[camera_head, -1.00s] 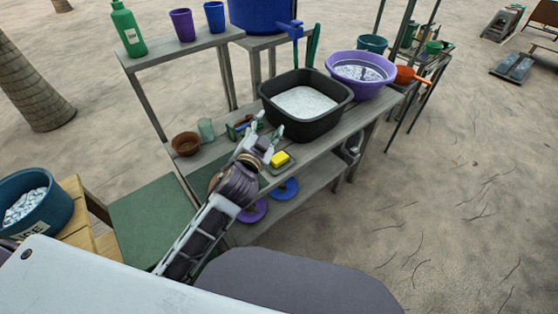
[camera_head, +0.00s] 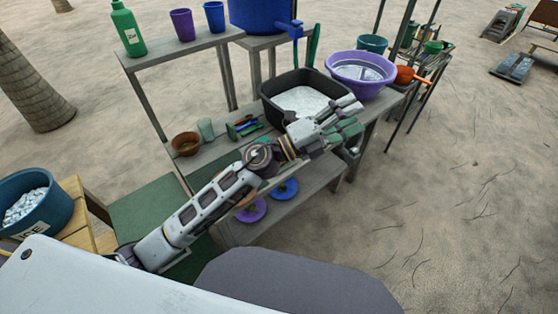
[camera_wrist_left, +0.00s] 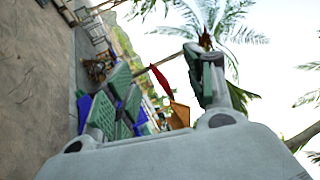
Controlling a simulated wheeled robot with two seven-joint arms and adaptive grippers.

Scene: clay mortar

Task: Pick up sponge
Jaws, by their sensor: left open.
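My left gripper (camera_head: 353,118) reaches over the bench's front edge, beside the right side of the black tub. Its fingers are spread and I see nothing held between them. In the left wrist view the green-padded fingers (camera_wrist_left: 160,95) stand apart, with only background between them. The yellow sponge does not show in either current view. The spot on the bench where it lay earlier is now behind my left wrist and forearm. My right gripper is out of view.
The black tub (camera_head: 265,88) with whitish contents stands on the grey bench, with a purple basin (camera_head: 335,72) to its right. A brown bowl (camera_head: 186,144) and a glass (camera_head: 206,129) stand at the bench's left end. Open sand lies to the right.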

